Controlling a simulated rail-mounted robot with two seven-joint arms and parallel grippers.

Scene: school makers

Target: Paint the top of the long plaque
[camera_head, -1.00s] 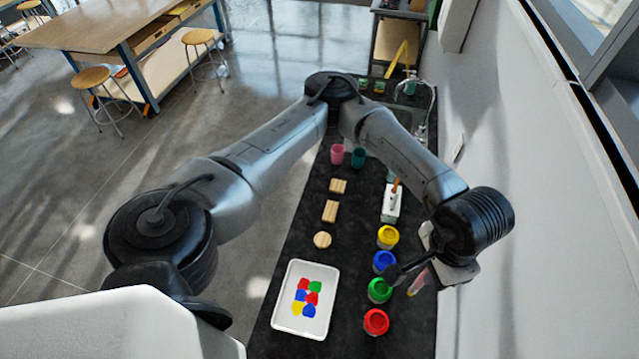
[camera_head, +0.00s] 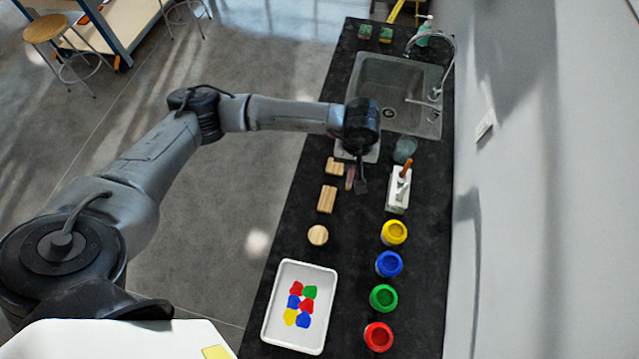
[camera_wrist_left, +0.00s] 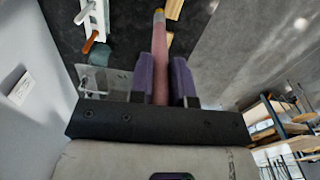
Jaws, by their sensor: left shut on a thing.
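My left gripper (camera_head: 357,185) is shut on a pink-handled brush (camera_wrist_left: 160,60) with a yellow-orange tip, which points away from the wrist. In the head view the brush (camera_head: 350,178) shows small beside the fingers, just right of the small wooden plaque (camera_head: 335,168). The long wooden plaque (camera_head: 326,199) lies bare on the black counter, a little below and left of the gripper. A round wooden plaque (camera_head: 317,235) lies nearer. I cannot tell how high the brush is above the counter. My right gripper is not in view.
A white tray (camera_head: 269,315) holds several colour blobs. Yellow (camera_head: 394,232), blue (camera_head: 389,264), green (camera_head: 383,298) and red (camera_head: 378,336) paint pots line the right. A white holder (camera_head: 397,199) with an orange-handled brush and a greenish glass (camera_head: 404,150) stand behind. The sink (camera_head: 375,75) is farther back.

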